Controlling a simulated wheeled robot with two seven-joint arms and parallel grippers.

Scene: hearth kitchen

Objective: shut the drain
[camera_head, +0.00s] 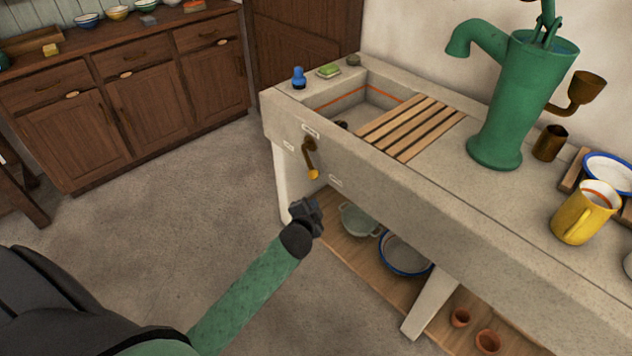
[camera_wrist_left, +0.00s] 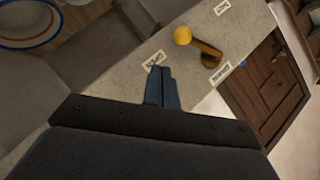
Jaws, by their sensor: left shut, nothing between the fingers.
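The drain lever (camera_head: 311,160) is a brass handle with a yellow knob on the front face of the stone sink (camera_head: 290,128). It hangs down with its knob at the lower end, and small white labels sit around it. It also shows in the left wrist view (camera_wrist_left: 201,46), just beyond my fingertips and to the right. My left gripper (camera_head: 312,212) is below the lever, apart from it, shut and empty; its closed fingers show in the left wrist view (camera_wrist_left: 164,88). The drain hole inside the basin is mostly hidden. My right gripper is not in view.
A slatted wooden rack (camera_head: 412,127) lies across the basin. A green pump (camera_head: 510,100) and a yellow jug (camera_head: 584,213) stand on the counter. Bowls (camera_head: 405,252) sit on the shelf below. A blue bottle (camera_head: 299,78) stands at the sink's corner. The floor at left is clear.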

